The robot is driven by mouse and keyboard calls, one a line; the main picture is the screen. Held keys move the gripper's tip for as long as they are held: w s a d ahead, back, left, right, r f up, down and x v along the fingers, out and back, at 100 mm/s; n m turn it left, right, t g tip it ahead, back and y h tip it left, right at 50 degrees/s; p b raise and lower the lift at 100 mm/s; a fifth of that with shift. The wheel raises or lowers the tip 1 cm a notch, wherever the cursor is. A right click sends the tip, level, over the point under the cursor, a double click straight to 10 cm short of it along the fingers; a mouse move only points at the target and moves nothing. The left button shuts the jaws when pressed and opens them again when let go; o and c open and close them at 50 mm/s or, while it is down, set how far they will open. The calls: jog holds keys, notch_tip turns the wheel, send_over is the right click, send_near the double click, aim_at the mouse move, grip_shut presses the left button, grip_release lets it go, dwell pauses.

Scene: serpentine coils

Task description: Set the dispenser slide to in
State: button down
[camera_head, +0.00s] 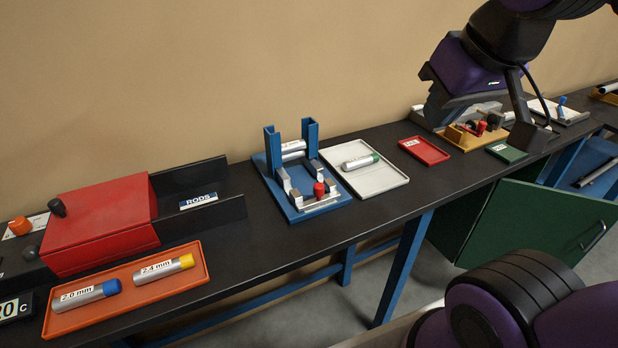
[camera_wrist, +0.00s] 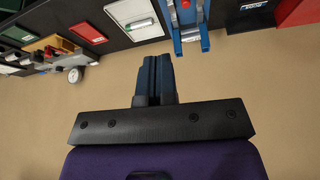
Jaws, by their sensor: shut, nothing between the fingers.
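The blue dispenser (camera_head: 271,189) stands on the black bench left of centre in the head view, with two blue uprights and a silver rod (camera_head: 293,150) between them. Its slide (camera_head: 322,204) is a pale bar with a red knob (camera_head: 319,190) at the front of the base. The dispenser also shows at the top of the wrist view (camera_wrist: 189,38). My gripper (camera_head: 436,108) is up at the right, well apart from the dispenser. In the wrist view its fingers (camera_wrist: 155,62) are together and empty.
A white tray (camera_head: 391,181) with a green-capped rod is right of the dispenser. A red tray (camera_head: 424,151) and a yellow fixture (camera_head: 463,138) lie further right. A red box (camera_head: 100,220) and an orange tray (camera_head: 195,283) with two rods are left. Bare bench (camera_head: 262,250) lies between.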

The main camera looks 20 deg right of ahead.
jog(key=c, duration=1.8)
grip_release()
jog(key=o, duration=0.4)
jog(key=shift+w, duration=0.1)
jog(key=o, duration=0.3)
jog(key=shift+w+a, duration=0.1)
jog(key=shift+w, duration=0.2)
jog(key=shift+o, duration=1.2)
jog(key=w+a+f+n+g+h, duration=0.2)
jog(key=w+f+n, duration=0.3)
jog(key=w, duration=0.7)
jog(key=shift+w+a+f+n+g, duration=0.15)
jog(key=shift+a+f+n+g, duration=0.15)
jog(key=shift+f+g, duration=0.35)
jog(key=n+g+y, duration=0.2)
jog(key=n, duration=0.4)
send_over(319, 185)
notch_tip(319, 185, down, 13)
jog(key=shift+r, duration=0.1)
notch_tip(319, 185, down, 10)
jog(key=shift+c, duration=0.5)
